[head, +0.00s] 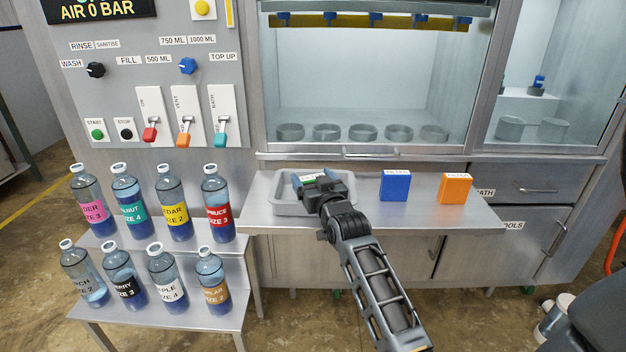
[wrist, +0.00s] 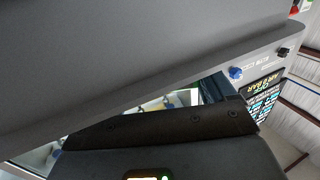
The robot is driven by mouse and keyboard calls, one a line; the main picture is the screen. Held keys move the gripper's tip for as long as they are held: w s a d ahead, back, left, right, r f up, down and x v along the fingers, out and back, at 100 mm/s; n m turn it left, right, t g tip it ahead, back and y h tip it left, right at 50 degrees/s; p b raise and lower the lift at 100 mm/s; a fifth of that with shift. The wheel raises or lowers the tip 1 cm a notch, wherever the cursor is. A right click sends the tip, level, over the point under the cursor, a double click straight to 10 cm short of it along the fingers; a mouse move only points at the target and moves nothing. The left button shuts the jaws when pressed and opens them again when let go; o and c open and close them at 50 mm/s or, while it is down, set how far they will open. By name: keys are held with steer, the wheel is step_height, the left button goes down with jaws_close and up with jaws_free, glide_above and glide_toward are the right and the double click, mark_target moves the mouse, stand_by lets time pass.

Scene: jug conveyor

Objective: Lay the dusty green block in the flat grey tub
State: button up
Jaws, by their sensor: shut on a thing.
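The flat grey tub (head: 284,208) sits on the left part of the steel shelf in the head view. My gripper (head: 314,181) is over the tub, shut on the dusty green block (head: 312,177). Only a small green and pale patch of the block shows between the jaws; the rest is hidden by my gripper. I cannot tell whether the block touches the tub floor. In the wrist view, dark grey surfaces fill most of the picture and only a thin green sliver shows near the middle.
Several labelled bottles stand on a two-step rack (head: 205,330) at left. The glazed cabinet (head: 360,85) rises behind the shelf.

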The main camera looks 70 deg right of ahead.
steer(key=shift+f, duration=0.15)
steer(key=o, duration=0.9)
